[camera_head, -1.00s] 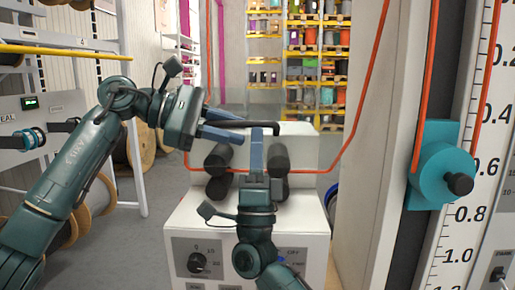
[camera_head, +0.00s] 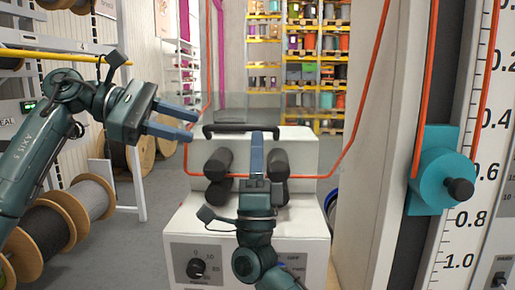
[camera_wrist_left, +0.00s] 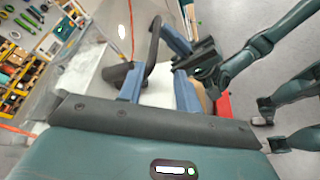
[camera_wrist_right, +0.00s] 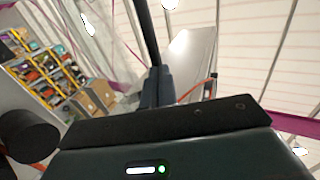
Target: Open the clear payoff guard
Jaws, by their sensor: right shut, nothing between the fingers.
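The clear payoff guard (camera_head: 290,104) is a faint see-through panel above the white machine in the head view. Its black bar handle (camera_head: 241,128) runs across the front, and the bar also shows in the left wrist view (camera_wrist_left: 153,45) and right wrist view (camera_wrist_right: 147,30). My left gripper (camera_head: 193,124) is open and empty, left of the handle and apart from it. My right gripper (camera_head: 257,135) is shut and empty, pointing up in front of the machine. Its fingertips overlap the handle's right part; I cannot tell whether they touch.
Black rollers (camera_head: 218,165) with an orange cable (camera_head: 330,174) sit on the white machine (camera_head: 310,220). A teal block with a black knob (camera_head: 440,172) stands at the right by a scale. Cable reels (camera_head: 92,196) stand at the lower left. Grey floor is clear between reels and machine.

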